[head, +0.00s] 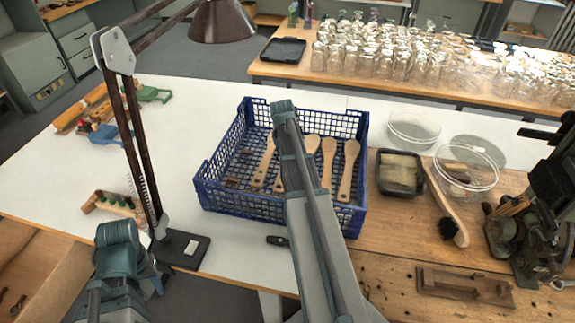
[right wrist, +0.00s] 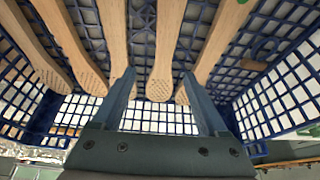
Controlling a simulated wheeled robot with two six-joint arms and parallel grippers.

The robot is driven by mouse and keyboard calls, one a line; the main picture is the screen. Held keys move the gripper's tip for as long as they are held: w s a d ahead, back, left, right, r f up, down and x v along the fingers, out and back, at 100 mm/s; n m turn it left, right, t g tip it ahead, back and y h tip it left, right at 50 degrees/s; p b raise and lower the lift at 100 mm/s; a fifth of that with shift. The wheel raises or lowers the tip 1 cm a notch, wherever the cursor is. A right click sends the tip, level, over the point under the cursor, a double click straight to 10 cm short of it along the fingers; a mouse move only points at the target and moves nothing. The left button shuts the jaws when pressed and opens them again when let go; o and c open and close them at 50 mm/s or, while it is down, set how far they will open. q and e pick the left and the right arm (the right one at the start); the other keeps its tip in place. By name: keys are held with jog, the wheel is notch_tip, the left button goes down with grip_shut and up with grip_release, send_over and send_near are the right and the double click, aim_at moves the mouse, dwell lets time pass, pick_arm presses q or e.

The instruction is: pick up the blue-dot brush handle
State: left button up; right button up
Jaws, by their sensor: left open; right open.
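Several pale wooden brush handles (head: 348,168) lie side by side in a blue mesh crate (head: 205,197) on the table. In the right wrist view, their broad perforated ends point toward my right gripper (right wrist: 160,73), which is open inside the crate. One handle (right wrist: 168,40) runs between its fingertips, with others close on both sides; I cannot tell whether the fingers touch any. A small greenish mark shows on the right handle at the top edge; I cannot make out a blue dot. In the head view my right arm hides its gripper and part of the handles. My left gripper (head: 158,284) is low at the left, away from the crate.
A desk lamp (head: 180,250) stands left of the crate. A peg block (head: 114,204) and coloured items lie further left. A dark tub (head: 399,187), glass bowls (head: 413,128), a dark-bristled brush (head: 448,218) and a metal device stand right. Jars crowd the back table.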

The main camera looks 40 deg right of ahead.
pick_arm(q)
jog(key=shift+f, duration=0.55)
pick_arm(e)
jog(key=shift+w+d+f, duration=0.15)
jog(key=shift+d+f, duration=0.05)
jog(key=shift+f, duration=0.4)
pick_arm(q)
jog(key=shift+f, duration=0.1)
notch_tip(320, 180, down, 5)
jog(key=b, duration=0.5)
pick_arm(e)
jog(key=x, duration=0.5)
jog(key=shift+w+a+f, duration=0.1)
jog(key=shift+a+f, duration=0.1)
jog(key=shift+a, duration=0.15)
pick_arm(q)
jog(key=shift+b, duration=0.3)
pick_arm(e)
jog(key=shift+f, duration=0.15)
grip_shut()
